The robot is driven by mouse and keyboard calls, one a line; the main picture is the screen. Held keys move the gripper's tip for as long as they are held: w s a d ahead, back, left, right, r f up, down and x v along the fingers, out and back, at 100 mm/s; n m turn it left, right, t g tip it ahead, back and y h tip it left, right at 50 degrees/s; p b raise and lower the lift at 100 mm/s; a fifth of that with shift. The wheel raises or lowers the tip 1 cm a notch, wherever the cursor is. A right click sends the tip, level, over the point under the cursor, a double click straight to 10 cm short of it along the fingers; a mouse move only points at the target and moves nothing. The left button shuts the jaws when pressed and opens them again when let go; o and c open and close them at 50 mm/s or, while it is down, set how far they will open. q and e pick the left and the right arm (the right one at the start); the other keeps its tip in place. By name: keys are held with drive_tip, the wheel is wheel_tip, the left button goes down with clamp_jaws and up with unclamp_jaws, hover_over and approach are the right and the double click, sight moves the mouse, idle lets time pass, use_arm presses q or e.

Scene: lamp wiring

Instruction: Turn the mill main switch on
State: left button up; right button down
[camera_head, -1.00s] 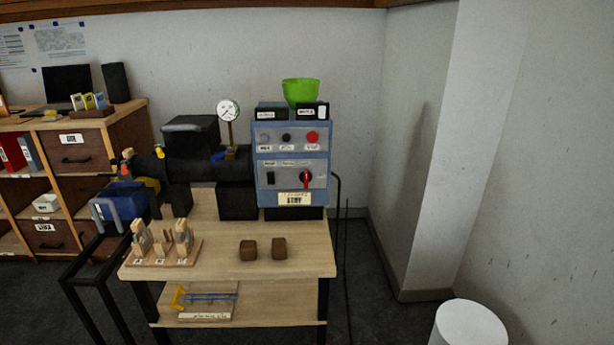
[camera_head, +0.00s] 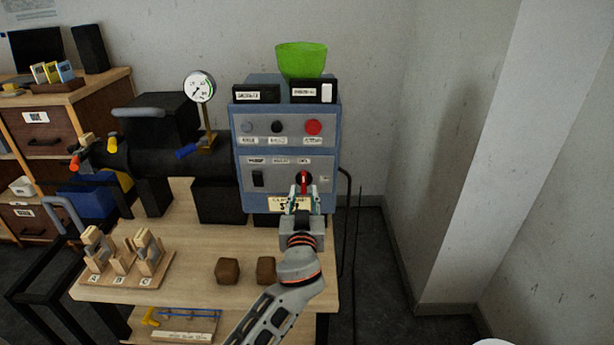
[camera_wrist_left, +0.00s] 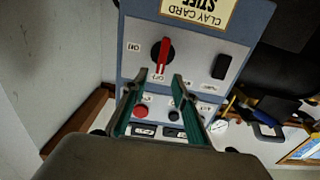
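The mill main switch is a red rotary handle on a black round base (camera_head: 304,179), low right on the blue-grey control box (camera_head: 285,143). Its red handle stands upright, towards the OFF label. It also shows in the left wrist view (camera_wrist_left: 163,54), which is upside down, with ON to one side. My left gripper (camera_head: 303,194) is in front of the switch, pointing at it. In the left wrist view its two teal fingers (camera_wrist_left: 157,84) are apart, with the handle's end lying between or just beyond the tips; contact is not clear. My right gripper is not in view.
The panel also has a black rocker switch (camera_head: 258,178) and a red button (camera_head: 313,127). A green hopper bowl (camera_head: 301,60) sits on top. Two brown blocks (camera_head: 228,270) and a wooden rack (camera_head: 125,268) are on the table. A wall stands to the right.

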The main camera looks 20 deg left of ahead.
sight(304, 180)
use_arm(q)
drive_tip(key=x, duration=0.6)
drive_tip(key=shift+w+a, duration=0.15)
drive_tip(key=shift+w, duration=0.2)
clamp_jaws()
